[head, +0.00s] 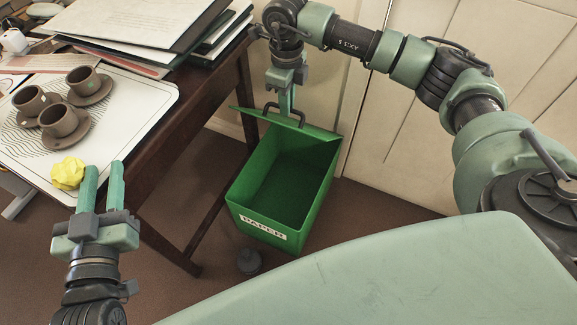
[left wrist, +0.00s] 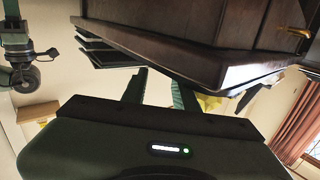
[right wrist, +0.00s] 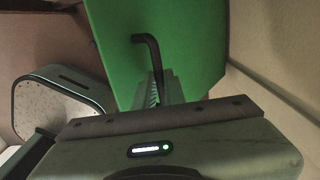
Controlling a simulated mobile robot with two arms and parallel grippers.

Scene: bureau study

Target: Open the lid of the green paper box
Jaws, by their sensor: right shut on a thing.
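The green paper box (head: 232,195), labelled PAPER, stands on the floor beside the desk. Its lid (head: 318,133) is swung up at the back edge, and the empty-looking green inside shows. My right gripper (head: 287,108) is shut on the lid's dark handle (head: 300,115). In the right wrist view the handle (right wrist: 150,50) stands at the fingers, with the green lid (right wrist: 185,35) behind it. My left gripper (head: 104,172) is open and empty by the desk edge, right of a yellow crumpled paper (head: 67,173). The yellow paper also shows partly in the left wrist view (left wrist: 208,102).
The desk (head: 162,135) holds a pale mat (head: 125,97) with several brown cups and saucers, and a stack of folders (head: 150,20). A cream panelled wall (head: 430,140) is close behind the box. A small dark round object (head: 249,261) lies on the floor in front.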

